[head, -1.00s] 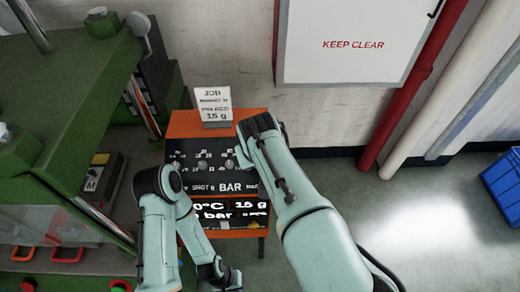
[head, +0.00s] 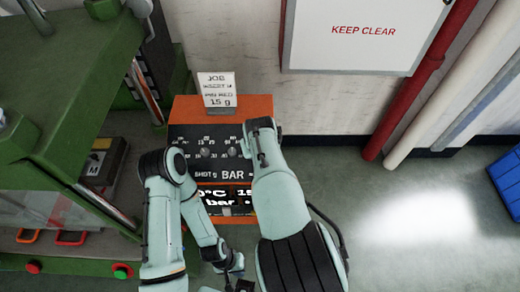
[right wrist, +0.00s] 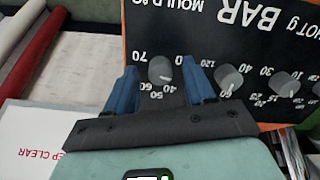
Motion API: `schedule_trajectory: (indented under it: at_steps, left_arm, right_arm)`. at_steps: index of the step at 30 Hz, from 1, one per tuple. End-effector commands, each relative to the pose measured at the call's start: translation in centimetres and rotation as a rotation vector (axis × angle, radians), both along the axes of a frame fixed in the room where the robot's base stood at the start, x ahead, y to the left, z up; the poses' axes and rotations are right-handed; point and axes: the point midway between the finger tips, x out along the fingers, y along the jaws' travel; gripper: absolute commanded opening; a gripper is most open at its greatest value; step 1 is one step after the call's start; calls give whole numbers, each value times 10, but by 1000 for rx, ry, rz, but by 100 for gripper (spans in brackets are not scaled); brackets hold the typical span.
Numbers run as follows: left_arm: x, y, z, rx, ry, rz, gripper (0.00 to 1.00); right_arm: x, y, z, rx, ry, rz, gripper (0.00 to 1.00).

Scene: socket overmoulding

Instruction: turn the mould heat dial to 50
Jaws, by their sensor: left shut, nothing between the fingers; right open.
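The mould heat dial (right wrist: 160,68) is a grey knob on the black panel face, shown upside down in the right wrist view. The numbers 40, 50, 60 and 70 show around it. My right gripper (right wrist: 160,72) is open, with its blue fingers on either side of the dial; I cannot tell whether they touch it. In the head view my right arm hides this dial and the right gripper. The orange control box (head: 255,104) carries the panel. My left gripper (head: 237,268) is shut and empty, low in the head view, in front of the box.
Other grey dials (right wrist: 230,80) sit beside the mould dial. A job card (head: 217,90) stands on the box, and a lit display (head: 222,203) is partly hidden.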

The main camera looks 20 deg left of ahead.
Motion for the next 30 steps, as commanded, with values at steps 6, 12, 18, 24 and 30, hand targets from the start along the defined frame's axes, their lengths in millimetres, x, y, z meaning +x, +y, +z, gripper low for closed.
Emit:
schedule_trajectory:
  at_steps: [6,12,18,24,30]
  left_arm:
    - [0,0,0,0,0,0,0]
    - [0,0,0,0,0,0,0]
    - [0,0,0,0,0,0,0]
    - [1,0,1,0,-1,0,0]
    - [2,0,3,0,-2,0,0]
  right_arm:
    - [1,0,-2,1,0,1,54]
    - [1,0,-2,1,1,0,15]
    - [1,0,-1,2,1,-1,0]
    - [1,0,-1,16,5,-32,0]
    - [0,0,-1,61,20,-125,0]
